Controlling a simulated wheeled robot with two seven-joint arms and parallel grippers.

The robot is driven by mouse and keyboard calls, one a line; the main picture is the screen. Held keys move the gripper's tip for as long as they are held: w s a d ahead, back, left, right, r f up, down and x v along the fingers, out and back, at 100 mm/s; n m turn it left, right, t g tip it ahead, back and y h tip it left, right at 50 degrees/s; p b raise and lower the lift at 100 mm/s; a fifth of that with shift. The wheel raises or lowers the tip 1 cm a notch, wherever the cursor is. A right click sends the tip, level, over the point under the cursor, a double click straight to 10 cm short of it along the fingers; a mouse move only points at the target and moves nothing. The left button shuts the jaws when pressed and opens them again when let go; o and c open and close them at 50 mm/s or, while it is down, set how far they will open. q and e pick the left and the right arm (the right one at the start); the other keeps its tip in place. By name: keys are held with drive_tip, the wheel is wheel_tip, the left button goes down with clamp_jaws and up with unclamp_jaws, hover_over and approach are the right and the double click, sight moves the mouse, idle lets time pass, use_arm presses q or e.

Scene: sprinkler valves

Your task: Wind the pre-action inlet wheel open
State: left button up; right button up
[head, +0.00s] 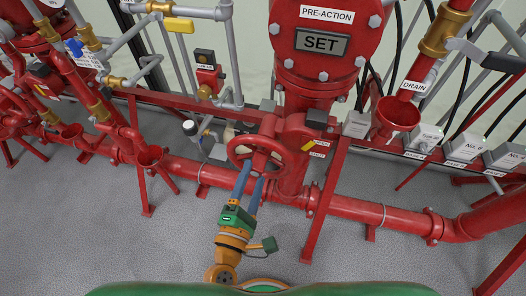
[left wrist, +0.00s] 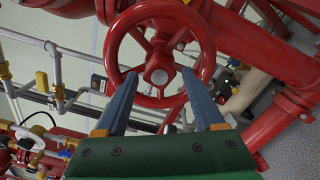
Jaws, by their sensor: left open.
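The pre-action inlet wheel (head: 262,154) is a red spoked handwheel in the lower middle of the head view, in front of the red pipework below the PRE-ACTION drum (head: 319,70). In the left wrist view the wheel (left wrist: 158,59) fills the upper middle, with a pale round hub end. My left gripper (head: 254,170) reaches up to the wheel's near side. It is open, and its two blue-grey fingers (left wrist: 159,76) overlap the lower rim, one on each side of the hub. I cannot tell whether they touch the wheel. My right gripper is not in view.
A red frame post (head: 325,190) stands just right of the wheel. A red pipe (head: 350,209) runs low behind it. Grey boxes (head: 465,147) and a drain funnel (head: 399,113) are at the right. More red valves crowd the left. Grey floor in front is open.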

use_arm(q)
drive_tip(key=m, duration=0.2)
drive_tip(key=r+m+p, duration=0.1)
drive_tip(key=m, duration=0.2)
drive_tip(key=shift+r, duration=0.15)
drive_tip(key=m, duration=0.2)
drive_tip(key=shift+f+m+p, duration=0.3)
drive_tip(key=shift+p, duration=0.05)
drive_tip(key=shift+f+m, duration=0.25)
drive_tip(key=shift+m, duration=0.15)
drive_tip(key=shift+f, duration=0.1)
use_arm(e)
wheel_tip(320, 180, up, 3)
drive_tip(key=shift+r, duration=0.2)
